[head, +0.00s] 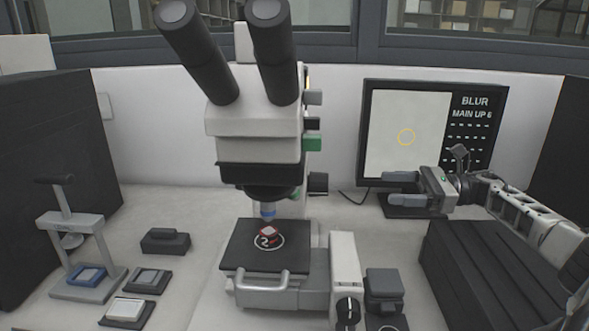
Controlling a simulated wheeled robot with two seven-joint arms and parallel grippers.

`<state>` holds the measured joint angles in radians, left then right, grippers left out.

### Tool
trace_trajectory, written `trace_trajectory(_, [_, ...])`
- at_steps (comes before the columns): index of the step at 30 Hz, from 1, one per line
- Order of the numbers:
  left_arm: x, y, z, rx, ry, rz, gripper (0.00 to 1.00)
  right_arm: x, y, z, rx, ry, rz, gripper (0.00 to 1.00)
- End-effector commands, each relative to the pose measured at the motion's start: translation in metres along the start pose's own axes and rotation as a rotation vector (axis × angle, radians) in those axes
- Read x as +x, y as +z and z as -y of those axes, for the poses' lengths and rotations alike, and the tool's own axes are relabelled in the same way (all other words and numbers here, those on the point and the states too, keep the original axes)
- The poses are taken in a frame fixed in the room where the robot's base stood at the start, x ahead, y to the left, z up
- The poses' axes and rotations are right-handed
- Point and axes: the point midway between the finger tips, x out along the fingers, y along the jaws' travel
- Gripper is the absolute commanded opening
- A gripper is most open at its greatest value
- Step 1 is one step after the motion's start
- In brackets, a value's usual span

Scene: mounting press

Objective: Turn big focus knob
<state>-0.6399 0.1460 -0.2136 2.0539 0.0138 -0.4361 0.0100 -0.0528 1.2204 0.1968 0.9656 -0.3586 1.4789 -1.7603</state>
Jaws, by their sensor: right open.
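A white microscope (255,118) with two black eyepieces stands in the middle. A dark round knob (318,183) sticks out from the right side of its column, at the height of the lens. Another black knob (347,310) is low on the white block right of the stage; I cannot tell for sure which is the big focus knob. My right gripper (388,188) is open and empty, its fingers pointing left, in front of the monitor. It is to the right of the column knob and apart from it. My left gripper is out of view.
The monitor (376,140) reads "BLUR" and "MAIN UP 6" beside a yellow circle. A slide with a red-edged piece (269,232) is on the black stage (240,252). A small press (75,235) and trays stand left. A dark ribbed box (480,270) stands right.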

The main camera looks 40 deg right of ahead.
Motion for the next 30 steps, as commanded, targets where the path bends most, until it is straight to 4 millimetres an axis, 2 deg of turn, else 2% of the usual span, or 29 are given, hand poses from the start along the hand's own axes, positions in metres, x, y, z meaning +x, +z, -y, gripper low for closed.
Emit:
trace_trajectory(3, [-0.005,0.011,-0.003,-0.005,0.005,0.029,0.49,0.007,0.001,0.0,0.0,0.001,0.001,0.68])
trace_trajectory(7, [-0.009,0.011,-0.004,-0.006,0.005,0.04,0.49,0.026,0.003,0.0,-0.001,0.003,0.003,0.68])
trace_trajectory(21, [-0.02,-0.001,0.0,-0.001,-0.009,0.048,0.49,0.126,0.005,0.0,0.0,0.002,0.006,0.68])
trace_trajectory(25, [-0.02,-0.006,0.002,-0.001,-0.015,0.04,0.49,0.145,0.003,0.0,0.0,0.001,0.004,0.68])
trace_trajectory(30, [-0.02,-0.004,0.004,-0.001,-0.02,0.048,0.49,0.157,0.001,0.0,0.0,0.001,0.001,0.68])
